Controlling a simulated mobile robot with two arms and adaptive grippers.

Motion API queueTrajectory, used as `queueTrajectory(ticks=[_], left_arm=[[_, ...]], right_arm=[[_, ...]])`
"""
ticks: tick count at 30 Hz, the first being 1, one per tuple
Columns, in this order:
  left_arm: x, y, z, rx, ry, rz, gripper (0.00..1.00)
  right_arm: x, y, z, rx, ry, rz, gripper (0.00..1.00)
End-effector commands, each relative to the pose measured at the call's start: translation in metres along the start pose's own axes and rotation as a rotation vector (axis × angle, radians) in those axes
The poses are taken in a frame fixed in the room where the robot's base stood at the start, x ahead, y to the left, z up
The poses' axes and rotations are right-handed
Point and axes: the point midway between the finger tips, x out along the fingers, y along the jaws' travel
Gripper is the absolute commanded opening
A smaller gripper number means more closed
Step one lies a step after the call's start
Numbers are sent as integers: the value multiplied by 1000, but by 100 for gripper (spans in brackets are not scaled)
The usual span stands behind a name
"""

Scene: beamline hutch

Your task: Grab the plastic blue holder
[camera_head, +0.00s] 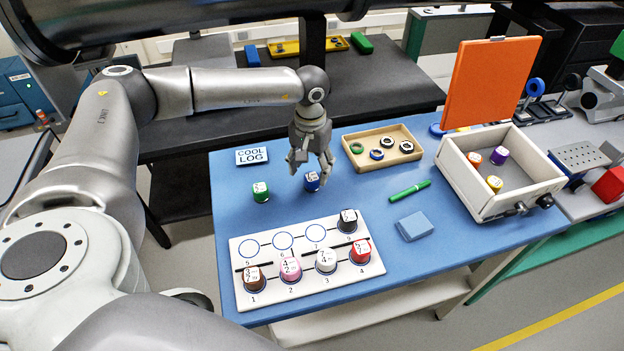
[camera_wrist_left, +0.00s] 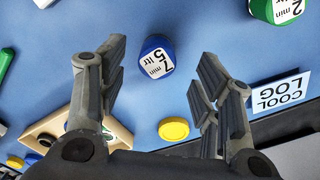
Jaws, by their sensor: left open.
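A small blue plastic holder (camera_head: 312,182) with a white label stands on the blue table top. In the left wrist view the holder (camera_wrist_left: 157,57) shows its label reading "7 min 5 ltr". My left gripper (camera_head: 309,168) is open above the holder, fingers pointing down. In the wrist view the holder lies between the two spread fingers, a little ahead of them, and I see no contact. My right gripper is not in view.
A numbered white rack (camera_head: 259,295) with several holders is in front. A wooden tray (camera_head: 351,153) is to the right. A yellow disc (camera_wrist_left: 174,129) lies near the blue holder.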

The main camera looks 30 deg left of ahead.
Motion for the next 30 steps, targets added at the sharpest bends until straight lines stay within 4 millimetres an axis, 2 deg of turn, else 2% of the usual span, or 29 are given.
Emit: queueTrajectory(ticks=[4,9,17,20,27,30], left_arm=[[20,2,-3,1,-5,-3,59],[42,2,-4,0,-3,-2,59],[47,2,-4,-1,-1,-1,59],[46,2,-4,-1,-1,-1,49],[46,2,-4,-1,-1,-1,18],[46,2,-4,-1,-1,-1,9]], right_arm=[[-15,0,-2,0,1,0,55],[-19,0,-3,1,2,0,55],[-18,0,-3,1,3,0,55],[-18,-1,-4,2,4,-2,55],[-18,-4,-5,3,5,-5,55],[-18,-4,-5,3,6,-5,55]])
